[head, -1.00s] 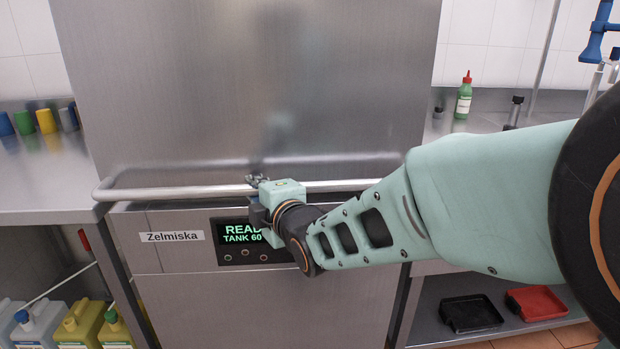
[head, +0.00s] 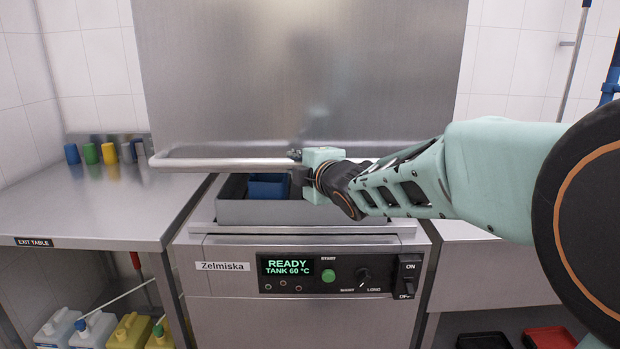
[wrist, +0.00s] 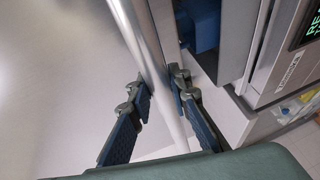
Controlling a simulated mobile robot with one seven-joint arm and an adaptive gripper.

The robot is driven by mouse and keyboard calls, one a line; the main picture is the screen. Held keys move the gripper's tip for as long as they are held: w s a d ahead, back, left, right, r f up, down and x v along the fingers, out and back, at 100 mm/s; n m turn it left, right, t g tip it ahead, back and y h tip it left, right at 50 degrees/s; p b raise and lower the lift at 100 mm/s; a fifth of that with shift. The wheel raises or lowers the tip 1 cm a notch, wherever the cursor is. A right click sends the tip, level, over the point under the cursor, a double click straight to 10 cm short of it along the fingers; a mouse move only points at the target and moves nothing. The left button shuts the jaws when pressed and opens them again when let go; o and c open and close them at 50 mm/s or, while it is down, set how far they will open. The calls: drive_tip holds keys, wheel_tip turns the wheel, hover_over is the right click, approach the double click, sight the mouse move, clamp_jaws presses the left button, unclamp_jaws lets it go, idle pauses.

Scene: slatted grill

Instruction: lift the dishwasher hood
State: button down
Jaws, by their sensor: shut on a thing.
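The dishwasher hood (head: 305,75) is a large brushed steel panel, raised part way above the machine body (head: 300,315). Its bar handle (head: 225,164) runs across the hood's lower edge. My gripper (head: 297,160) is at the middle of the handle in the head view. In the wrist view the fingers of my gripper (wrist: 160,105) lie on both sides of the handle bar (wrist: 150,50), shut on it. Below the handle an opening shows a grey rack (head: 300,212) with a blue item (head: 268,186) inside. My arm hides the right part of the handle.
A steel exit table (head: 80,212) adjoins on the left, with several coloured cups (head: 108,153) at its back. Bottles (head: 130,330) stand below it. The control panel (head: 330,273) reads READY, TANK 60 °C. Black (head: 483,341) and red (head: 550,337) trays lie low at right.

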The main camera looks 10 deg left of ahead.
drive_tip(key=p, duration=1.6)
approach(294, 59)
drive_tip(key=a, duration=0.1)
drive_tip(key=w+a+f, duration=0.1)
drive_tip(key=w+a, duration=0.1)
drive_tip(key=a, duration=0.1)
drive_tip(key=shift+f, duration=0.25)
drive_tip(key=c, duration=1.8)
unclamp_jaws()
drive_tip(key=shift+f, duration=0.15)
drive_tip(key=shift+o, duration=0.2)
